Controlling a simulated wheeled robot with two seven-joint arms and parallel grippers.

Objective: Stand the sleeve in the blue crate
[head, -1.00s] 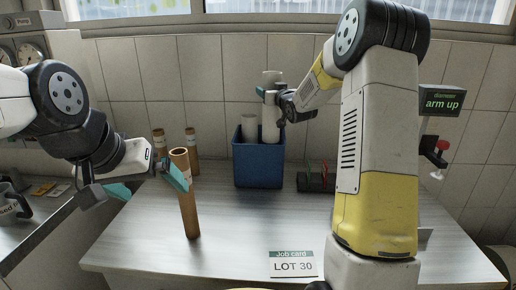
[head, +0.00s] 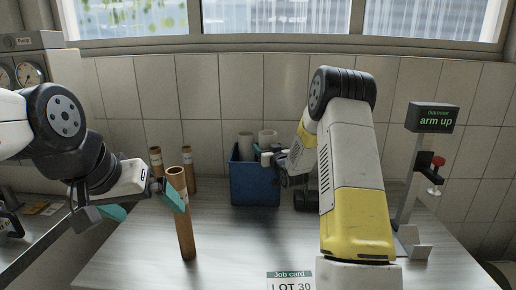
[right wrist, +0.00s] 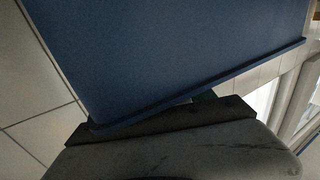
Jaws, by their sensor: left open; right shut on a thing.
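The blue crate (head: 255,185) stands on the bench against the tiled wall. Two pale sleeves stand in it with their tops above the rim: one at left (head: 246,140) and the sleeve at right (head: 267,138). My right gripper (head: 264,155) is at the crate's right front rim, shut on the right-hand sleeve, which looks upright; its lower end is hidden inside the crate. In the right wrist view the crate's blue wall (right wrist: 170,50) fills the upper part. My left gripper (head: 145,203) is open, one finger in front of a brown tube (head: 184,225).
Two more brown tubes (head: 189,172) stand behind at left. A job card reading LOT 30 (head: 289,281) lies at the front. The bench middle (head: 235,240) is clear.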

